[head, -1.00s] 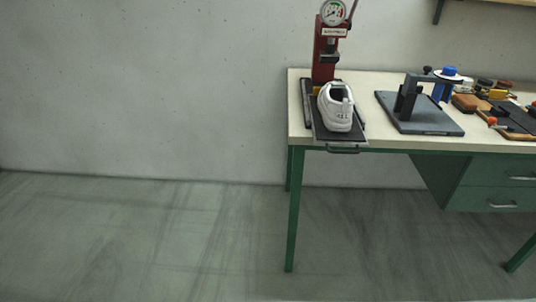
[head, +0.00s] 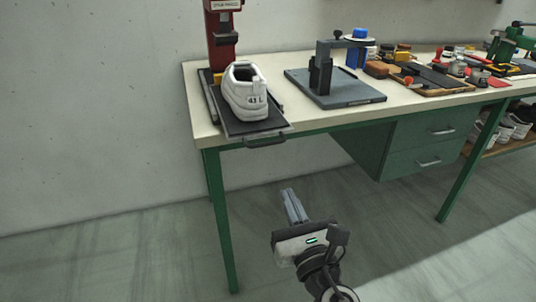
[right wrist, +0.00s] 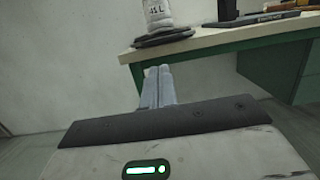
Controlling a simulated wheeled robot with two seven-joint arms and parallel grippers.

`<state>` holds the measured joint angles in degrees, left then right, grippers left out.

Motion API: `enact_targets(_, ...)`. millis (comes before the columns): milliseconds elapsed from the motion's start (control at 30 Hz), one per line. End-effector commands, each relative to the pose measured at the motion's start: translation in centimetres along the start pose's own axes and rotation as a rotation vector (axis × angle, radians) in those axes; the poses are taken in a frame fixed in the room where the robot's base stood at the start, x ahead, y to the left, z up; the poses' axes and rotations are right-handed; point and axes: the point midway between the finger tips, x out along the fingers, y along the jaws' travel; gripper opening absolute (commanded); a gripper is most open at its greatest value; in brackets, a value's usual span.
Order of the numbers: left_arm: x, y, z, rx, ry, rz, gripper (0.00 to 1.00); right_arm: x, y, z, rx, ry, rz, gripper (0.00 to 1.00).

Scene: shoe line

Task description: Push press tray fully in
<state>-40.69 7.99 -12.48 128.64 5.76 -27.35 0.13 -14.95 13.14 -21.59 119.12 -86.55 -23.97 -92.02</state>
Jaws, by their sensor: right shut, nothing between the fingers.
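The press tray (head: 240,130) is a dark flat plate on the left end of the table, pulled out so its front hangs past the table edge, with a handle (head: 266,141) at its front. A white shoe (head: 246,95) marked "43 L" stands on it. The red press (head: 221,45) rises behind, its top cut off. My right gripper (head: 290,192) is shut and empty, below and in front of the tray, apart from it. In the right wrist view its fingers (right wrist: 157,75) point toward the tray (right wrist: 163,38) and the shoe (right wrist: 158,14). My left gripper is not in view.
The cream table (head: 180,118) has green legs and drawers (head: 415,145). A grey stand (head: 335,87) is right of the tray, with brushes, tins and tools further right. More shoes (head: 515,127) sit on a low shelf. Floor before the table is free.

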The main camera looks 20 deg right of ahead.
Motion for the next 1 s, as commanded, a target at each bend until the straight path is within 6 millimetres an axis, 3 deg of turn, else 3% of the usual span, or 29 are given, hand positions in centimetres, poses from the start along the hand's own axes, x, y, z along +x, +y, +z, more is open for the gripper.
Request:
enact_targets(500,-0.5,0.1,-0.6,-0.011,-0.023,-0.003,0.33,10.4,-0.1,0.2,0.007,0.001,-0.002,0.00)
enact_targets(700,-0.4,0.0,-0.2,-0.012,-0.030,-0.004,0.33,12.3,0.0,0.0,0.008,0.003,-0.001,0.00)
enact_targets(1000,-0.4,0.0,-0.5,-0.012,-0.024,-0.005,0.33,12.7,-0.1,0.0,0.008,0.003,-0.001,0.00)
